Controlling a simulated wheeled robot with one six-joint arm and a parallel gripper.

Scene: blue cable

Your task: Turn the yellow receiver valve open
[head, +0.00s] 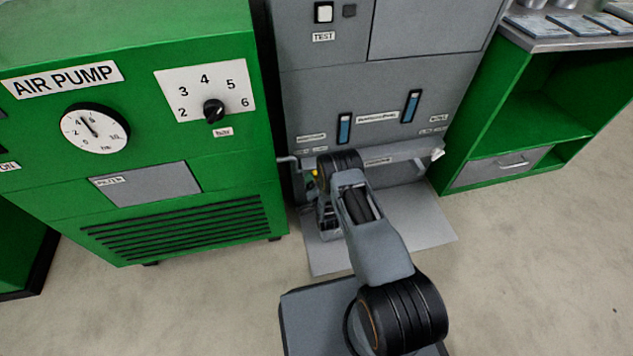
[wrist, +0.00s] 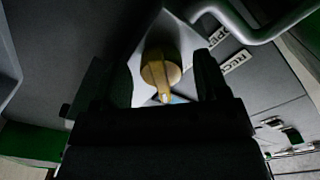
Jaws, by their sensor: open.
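The yellow valve (wrist: 160,66) shows in the wrist view as a round knob with a narrow handle pointing down the picture, in front of a pale surface. My gripper (wrist: 163,74) is open, with one dark finger on each side of the valve. The valve appears between the fingers; I cannot tell whether either touches it. In the head view, my arm hides most of this area. A small yellow spot (head: 315,173) shows left of my wrist, but I cannot tell whether it is the valve.
A grey metal pipe (wrist: 262,36) curves close by at the upper right of the wrist view. In the head view, the grey cabinet (head: 400,40) stands behind my arm. The green air pump (head: 60,190) is on the left and a green shelf (head: 535,115) on the right.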

